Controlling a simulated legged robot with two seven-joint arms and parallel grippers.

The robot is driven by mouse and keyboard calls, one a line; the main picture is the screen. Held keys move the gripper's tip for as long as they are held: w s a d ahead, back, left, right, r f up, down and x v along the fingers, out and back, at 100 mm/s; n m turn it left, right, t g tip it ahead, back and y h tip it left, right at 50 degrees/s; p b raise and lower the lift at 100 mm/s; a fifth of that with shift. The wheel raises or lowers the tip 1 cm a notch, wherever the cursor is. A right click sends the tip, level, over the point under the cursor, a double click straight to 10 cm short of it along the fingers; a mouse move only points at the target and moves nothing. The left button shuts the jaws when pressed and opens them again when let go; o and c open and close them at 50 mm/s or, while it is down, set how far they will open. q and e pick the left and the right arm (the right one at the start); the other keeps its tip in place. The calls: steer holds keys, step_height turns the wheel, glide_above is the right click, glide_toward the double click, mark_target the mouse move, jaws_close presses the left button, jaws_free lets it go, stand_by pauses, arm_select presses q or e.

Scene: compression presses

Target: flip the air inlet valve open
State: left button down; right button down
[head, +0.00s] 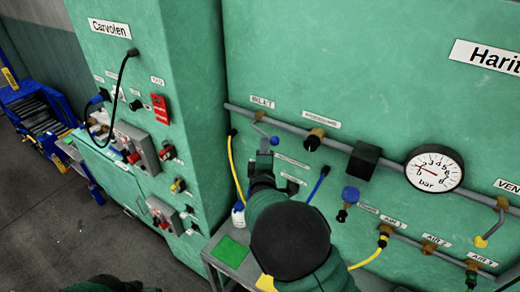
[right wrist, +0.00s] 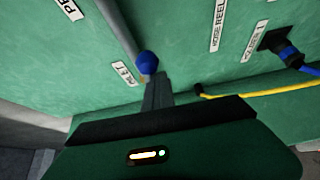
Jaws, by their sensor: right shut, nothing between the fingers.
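The air inlet valve is on the grey pipe near the INLET label, on the green panel. Its lever ends in a blue ball knob (head: 274,141). In the right wrist view the blue knob (right wrist: 147,63) is just beyond my fingertips. My right gripper (head: 264,160) is shut and empty, just below the knob in the head view. The closed fingers (right wrist: 157,85) appear at or very close to the knob; I cannot tell whether they touch it. The lever is partly hidden behind the knob in the wrist view. My left gripper is not in view.
Right of the valve, the pipe carries a black block (head: 363,160) and a pressure gauge (head: 434,169). A yellow hose (head: 236,172) hangs left of my gripper. A green cabinet (head: 165,60) stands at the left.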

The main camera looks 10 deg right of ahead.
steer(key=r, duration=0.2)
steer(key=shift+s+d+r+p, duration=0.3)
steer(key=shift+d+r+p, duration=0.05)
steer(key=shift+d+r, duration=0.05)
